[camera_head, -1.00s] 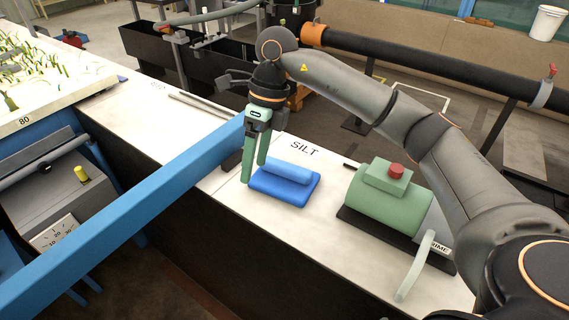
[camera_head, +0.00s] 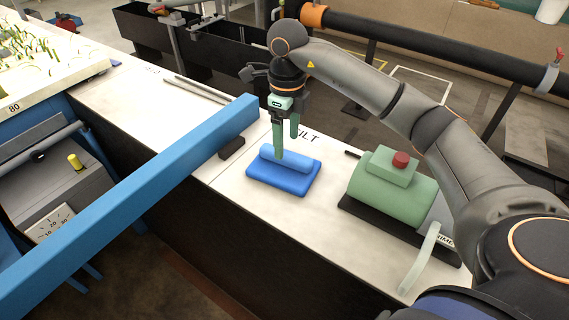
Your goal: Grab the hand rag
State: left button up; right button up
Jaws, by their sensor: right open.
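The hand rag looks like a blue folded pad (camera_head: 284,183) with a lighter blue roll along its top, lying flat on the white bench top. My right gripper (camera_head: 287,148) points down at the far side of the rag, with green fingers apart and nothing between them. Its nearer finger overlaps the roll in the picture; I cannot tell whether it touches. The farther finger shows beyond the roll. My left gripper is not in view.
A green pump-like machine (camera_head: 388,195) with a red knob stands right of the rag on a black base. A long blue beam (camera_head: 150,185) crosses at the left, its end near a small black block (camera_head: 231,148). The white bench (camera_head: 225,188) is bare just left of the rag.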

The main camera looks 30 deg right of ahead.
aim_at(286, 153)
jog(key=shift+w+f, duration=0.1)
jog(key=shift+f, duration=1.85)
grip_shut()
